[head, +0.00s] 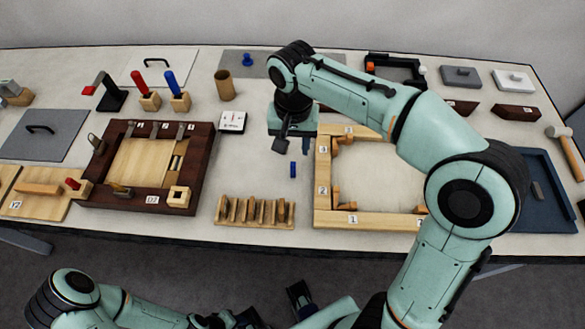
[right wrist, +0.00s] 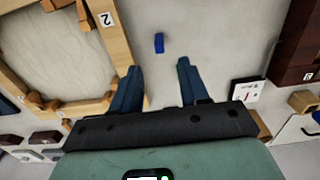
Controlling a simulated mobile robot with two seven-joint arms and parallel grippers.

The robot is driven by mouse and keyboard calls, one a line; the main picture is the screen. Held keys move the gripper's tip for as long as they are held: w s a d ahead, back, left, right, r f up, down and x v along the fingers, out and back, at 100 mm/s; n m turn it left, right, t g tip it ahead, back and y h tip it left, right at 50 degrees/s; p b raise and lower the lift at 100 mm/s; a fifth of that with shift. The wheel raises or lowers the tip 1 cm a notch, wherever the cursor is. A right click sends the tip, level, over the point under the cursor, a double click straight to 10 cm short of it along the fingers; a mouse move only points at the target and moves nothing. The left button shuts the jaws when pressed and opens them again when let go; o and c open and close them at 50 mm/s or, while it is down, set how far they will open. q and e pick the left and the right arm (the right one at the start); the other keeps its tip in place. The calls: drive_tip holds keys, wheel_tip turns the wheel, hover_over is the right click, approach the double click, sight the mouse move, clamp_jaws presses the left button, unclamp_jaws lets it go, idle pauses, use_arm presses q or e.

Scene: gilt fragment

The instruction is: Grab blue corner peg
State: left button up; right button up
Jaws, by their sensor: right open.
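A small blue peg (head: 293,169) lies on the pale table between the dark-framed board and the light wooden frame (head: 322,205). It also shows in the right wrist view (right wrist: 159,42), just beyond the fingertips and between their lines. My right gripper (head: 293,146) is open and empty above the table, just behind the peg in the head view. Its two blue fingers (right wrist: 157,70) stand apart in the right wrist view, and neither touches the peg. My left arm is low at the bottom of the head view; its jaws cannot be made out clearly.
A dark-framed board (head: 200,150) is left of the peg, with a small white dial box (head: 233,122) beside it. A slotted wooden rack (head: 255,211) stands at the table's front edge. The table right around the peg is clear.

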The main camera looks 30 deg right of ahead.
sight(293, 164)
drive_tip(key=shift+w+f, duration=0.1)
drive_tip(key=shift+f, duration=0.85)
drive_tip(key=shift+f+b, duration=0.55)
drive_tip(key=shift+f, duration=2.15)
clamp_jaws()
